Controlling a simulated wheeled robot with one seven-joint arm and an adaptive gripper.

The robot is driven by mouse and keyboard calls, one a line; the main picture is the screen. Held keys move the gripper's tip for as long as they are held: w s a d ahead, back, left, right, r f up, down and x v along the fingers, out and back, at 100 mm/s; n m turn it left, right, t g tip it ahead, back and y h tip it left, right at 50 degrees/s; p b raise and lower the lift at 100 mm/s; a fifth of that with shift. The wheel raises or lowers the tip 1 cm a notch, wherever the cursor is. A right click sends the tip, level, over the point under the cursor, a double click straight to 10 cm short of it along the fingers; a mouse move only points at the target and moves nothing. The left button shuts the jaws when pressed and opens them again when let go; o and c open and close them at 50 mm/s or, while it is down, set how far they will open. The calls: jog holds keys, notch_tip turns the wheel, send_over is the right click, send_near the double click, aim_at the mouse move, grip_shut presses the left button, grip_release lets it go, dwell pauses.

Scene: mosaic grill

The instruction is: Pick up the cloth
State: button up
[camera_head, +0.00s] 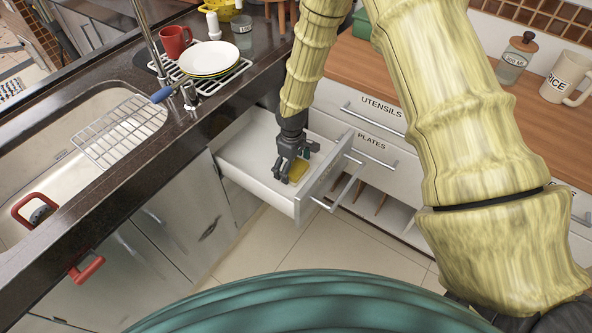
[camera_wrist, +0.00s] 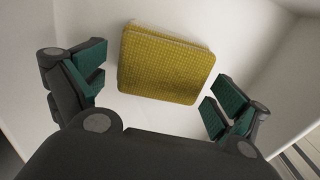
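The cloth (camera_wrist: 165,62) is a yellow, folded, textured square lying flat on the white floor of an open drawer. In the head view the cloth (camera_head: 299,170) shows partly beside and behind the fingers. My gripper (camera_wrist: 152,95) is open, with its two green-padded fingers spread wide on either side of the cloth's near part. The cloth lies between and a little beyond the fingers, and I see no contact. In the head view my gripper (camera_head: 291,172) points down into the drawer.
The open drawer (camera_head: 256,183) has white walls close around my gripper. A sink with a wire rack (camera_head: 118,130) is at left. Drawers labelled utensils (camera_head: 371,105) and plates are at right.

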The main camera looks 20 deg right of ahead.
jog(key=c, duration=0.7)
jog(key=shift+c, duration=0.2)
jog(key=shift+r+b, duration=0.35)
jog(key=shift+r, duration=4.65)
